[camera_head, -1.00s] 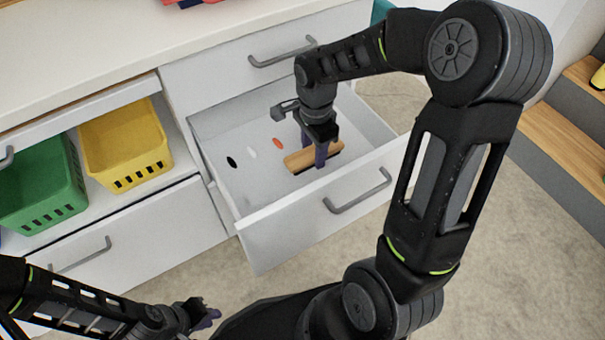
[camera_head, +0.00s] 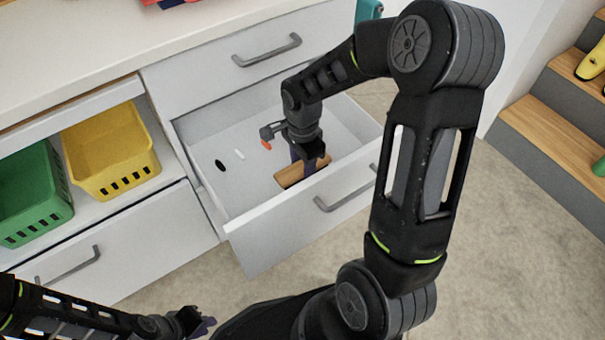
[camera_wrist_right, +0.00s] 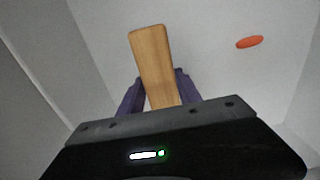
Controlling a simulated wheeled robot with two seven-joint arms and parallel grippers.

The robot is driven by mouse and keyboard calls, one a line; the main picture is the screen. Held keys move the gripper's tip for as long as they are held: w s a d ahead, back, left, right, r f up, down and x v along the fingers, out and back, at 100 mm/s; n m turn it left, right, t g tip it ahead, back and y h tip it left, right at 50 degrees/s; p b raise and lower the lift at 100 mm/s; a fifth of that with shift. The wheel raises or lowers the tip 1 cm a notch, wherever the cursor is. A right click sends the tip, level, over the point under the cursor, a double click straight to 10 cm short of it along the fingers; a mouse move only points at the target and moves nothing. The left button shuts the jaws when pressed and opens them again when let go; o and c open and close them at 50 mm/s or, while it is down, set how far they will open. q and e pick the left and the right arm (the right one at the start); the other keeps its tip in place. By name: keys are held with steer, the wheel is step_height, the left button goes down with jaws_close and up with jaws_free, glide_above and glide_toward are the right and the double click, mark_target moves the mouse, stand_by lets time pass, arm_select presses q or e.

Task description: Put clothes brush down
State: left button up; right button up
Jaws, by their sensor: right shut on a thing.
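The clothes brush (camera_head: 291,176) has a light wooden back and lies low inside the open drawer (camera_head: 262,222), partly hidden by the drawer front and my gripper. My right gripper (camera_head: 309,168) reaches down into the drawer and is shut on the brush. In the right wrist view the wooden back of the brush (camera_wrist_right: 153,60) shows between the two purple fingers (camera_wrist_right: 158,92). I cannot tell whether the brush touches the drawer floor. My left gripper (camera_head: 205,326) is at the bottom edge, away from the drawer, and its fingers are too small to judge.
The drawer floor holds small black (camera_head: 220,165), white (camera_head: 239,155) and orange (camera_head: 266,145) ovals; the orange one also shows in the right wrist view (camera_wrist_right: 249,42). Yellow (camera_head: 108,155) and green (camera_head: 35,190) baskets stand in the left shelf. Wooden steps (camera_head: 550,125) are at right.

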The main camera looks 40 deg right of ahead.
mark_target(302, 173)
steer(key=shift+f+b, duration=0.45)
steer(key=shift+f, duration=1.4)
steer(key=shift+f, duration=0.15)
steer(key=o, duration=1.2)
steer(key=shift+r, duration=0.5)
step_height(302, 173, up, 11)
steer(key=p, duration=0.3)
steer(key=shift+r, duration=0.15)
